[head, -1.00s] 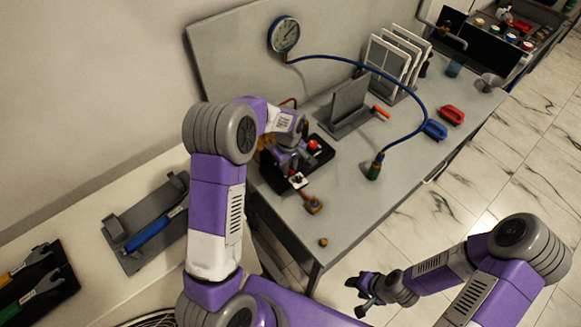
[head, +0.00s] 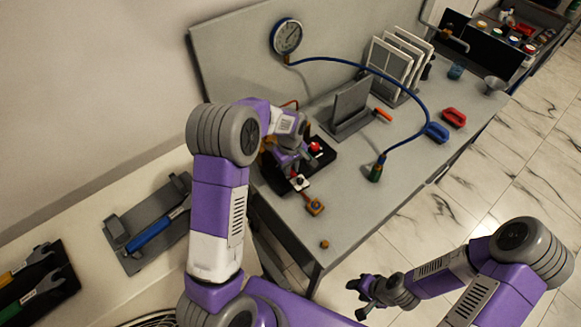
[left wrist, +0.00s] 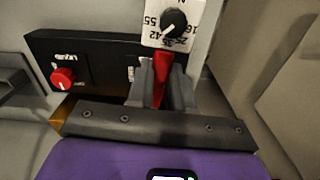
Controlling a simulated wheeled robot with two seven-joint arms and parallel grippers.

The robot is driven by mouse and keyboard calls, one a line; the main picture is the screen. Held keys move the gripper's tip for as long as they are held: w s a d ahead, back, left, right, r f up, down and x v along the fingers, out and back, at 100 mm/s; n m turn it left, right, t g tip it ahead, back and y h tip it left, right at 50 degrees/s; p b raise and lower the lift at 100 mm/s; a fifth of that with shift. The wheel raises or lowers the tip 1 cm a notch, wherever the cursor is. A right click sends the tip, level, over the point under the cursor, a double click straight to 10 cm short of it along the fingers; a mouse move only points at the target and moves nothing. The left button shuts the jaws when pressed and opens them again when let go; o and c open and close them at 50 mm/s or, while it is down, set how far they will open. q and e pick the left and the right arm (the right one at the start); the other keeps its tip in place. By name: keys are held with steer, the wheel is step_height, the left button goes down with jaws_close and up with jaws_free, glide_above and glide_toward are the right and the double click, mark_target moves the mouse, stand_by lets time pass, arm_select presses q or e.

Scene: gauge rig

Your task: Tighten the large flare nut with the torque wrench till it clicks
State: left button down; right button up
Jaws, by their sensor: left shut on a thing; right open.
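My left gripper (head: 293,163) is over the bench. In the left wrist view its fingers (left wrist: 162,88) are shut on a red handle (left wrist: 160,75). The handle belongs to a tool with a white, numbered dial plate (left wrist: 168,24) and black knob, which looks like the torque wrench. In the head view the dial plate (head: 300,182) shows just past the gripper, and a thin red-brown shaft runs on to an orange-brass piece (head: 315,207). I cannot tell whether that piece is the large flare nut, or how the wrench sits on it. My right gripper (head: 358,297) is open and empty, off the bench.
A black box with a red knob (head: 315,147) is beside my left gripper. A blue hose (head: 405,82) runs from a gauge (head: 286,37) to a green-brass fitting (head: 376,171). A small brass block (head: 325,244) lies near the front edge. A blue-handled tool (head: 150,234) rests in a grey cradle.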

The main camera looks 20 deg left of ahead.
arm_select(q)
steer(key=shift+w+a, duration=0.55)
steer(key=shift+a, duration=0.3)
stand_by(0.3)
steer(key=c, duration=1.7)
jaws_free()
jaws_close()
